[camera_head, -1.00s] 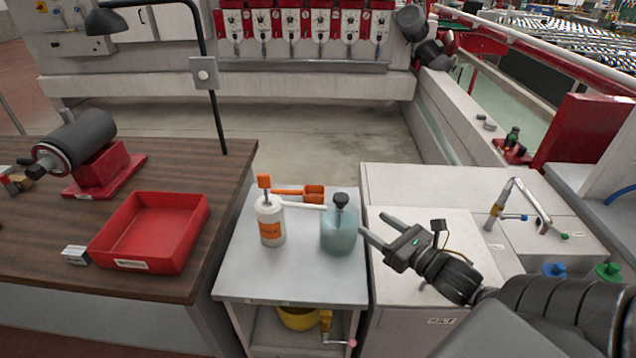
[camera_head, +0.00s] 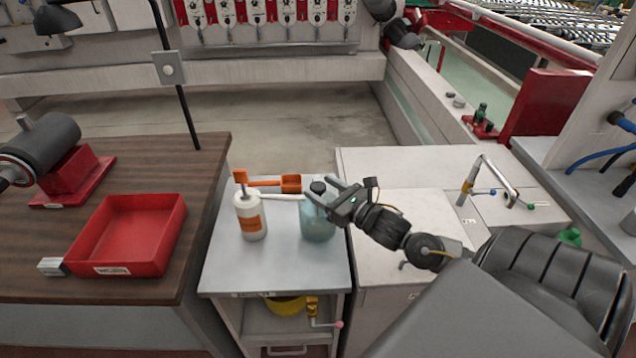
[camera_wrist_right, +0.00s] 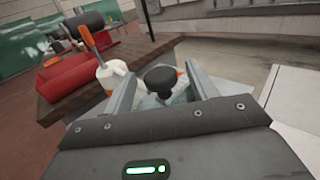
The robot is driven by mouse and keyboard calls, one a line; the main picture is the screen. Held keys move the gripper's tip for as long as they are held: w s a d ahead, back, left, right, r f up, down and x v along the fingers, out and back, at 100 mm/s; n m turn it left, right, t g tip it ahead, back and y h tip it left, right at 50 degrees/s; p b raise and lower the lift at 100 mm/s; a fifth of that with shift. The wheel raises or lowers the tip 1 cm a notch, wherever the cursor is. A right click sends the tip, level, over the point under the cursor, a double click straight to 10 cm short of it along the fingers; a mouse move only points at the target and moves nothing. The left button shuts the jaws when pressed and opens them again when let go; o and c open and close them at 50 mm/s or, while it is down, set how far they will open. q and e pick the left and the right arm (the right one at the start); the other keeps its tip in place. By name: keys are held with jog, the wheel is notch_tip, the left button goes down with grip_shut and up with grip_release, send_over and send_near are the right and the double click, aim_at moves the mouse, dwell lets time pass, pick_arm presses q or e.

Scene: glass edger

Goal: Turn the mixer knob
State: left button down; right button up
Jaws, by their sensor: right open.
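A black round knob (camera_head: 318,187) sits on top of a translucent teal bottle (camera_head: 316,222) on the small grey cart. My right gripper (camera_head: 321,189) reaches in from the right with its fingers spread at the bottle's top. In the right wrist view the knob (camera_wrist_right: 160,80) lies between the two open fingers (camera_wrist_right: 160,73), with no clear contact. The bottle's body is mostly hidden there. My left gripper is not in view.
A red tray (camera_head: 128,235) lies on the wooden bench. A tap (camera_head: 490,180) stands on the white counter at right.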

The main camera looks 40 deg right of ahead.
jog(key=shift+w+a, duration=0.1)
jog(key=shift+w, duration=0.75)
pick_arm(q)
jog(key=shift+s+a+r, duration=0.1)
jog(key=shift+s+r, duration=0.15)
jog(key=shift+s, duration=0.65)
pick_arm(e)
jog(key=shift+w, duration=0.1)
jog(key=shift+c, duration=0.5)
